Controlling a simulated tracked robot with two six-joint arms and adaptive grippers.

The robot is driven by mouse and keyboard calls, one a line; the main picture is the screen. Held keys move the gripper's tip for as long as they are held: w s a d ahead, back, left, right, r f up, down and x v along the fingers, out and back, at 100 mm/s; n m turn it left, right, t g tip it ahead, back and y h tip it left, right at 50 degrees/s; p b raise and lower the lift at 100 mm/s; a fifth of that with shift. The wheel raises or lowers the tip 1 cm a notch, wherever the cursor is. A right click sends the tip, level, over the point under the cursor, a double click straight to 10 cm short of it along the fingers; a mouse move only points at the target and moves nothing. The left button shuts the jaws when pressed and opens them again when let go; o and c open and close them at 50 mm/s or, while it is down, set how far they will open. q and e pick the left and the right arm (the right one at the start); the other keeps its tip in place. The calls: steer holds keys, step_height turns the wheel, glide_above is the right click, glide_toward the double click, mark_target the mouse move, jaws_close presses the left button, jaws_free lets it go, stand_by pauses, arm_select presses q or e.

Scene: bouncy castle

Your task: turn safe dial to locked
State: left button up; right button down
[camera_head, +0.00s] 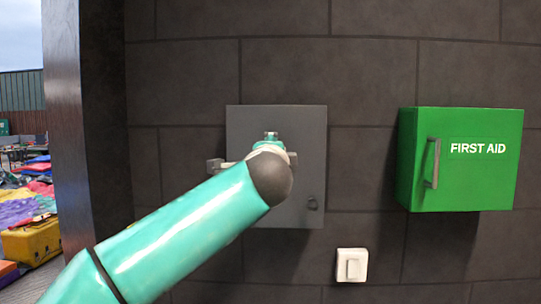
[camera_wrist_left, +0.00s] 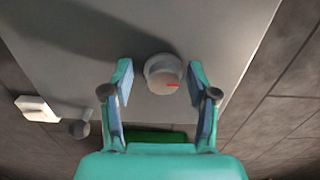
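The grey safe (camera_head: 245,125) is on the dark wall, straight ahead in the head view. Its round grey dial (camera_wrist_left: 160,70) with a red mark shows in the left wrist view, on the safe's flat front. My left gripper (camera_wrist_left: 160,82) is open, with one finger on each side of the dial. Gaps show between the fingers and the dial, and I see no clear contact. In the head view my left arm covers the dial and most of the gripper. The dial's label markings cannot be read. My right gripper is not in view.
A green first aid box (camera_head: 480,180) with a handle juts out to the right. A white wall switch (camera_head: 352,265) is below. A dark post (camera_head: 62,120) stands at the left.

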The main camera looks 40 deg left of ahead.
arm_select(q)
steer(key=shift+d+r, duration=0.1)
steer(key=v, duration=1.2)
stand_by(0.4)
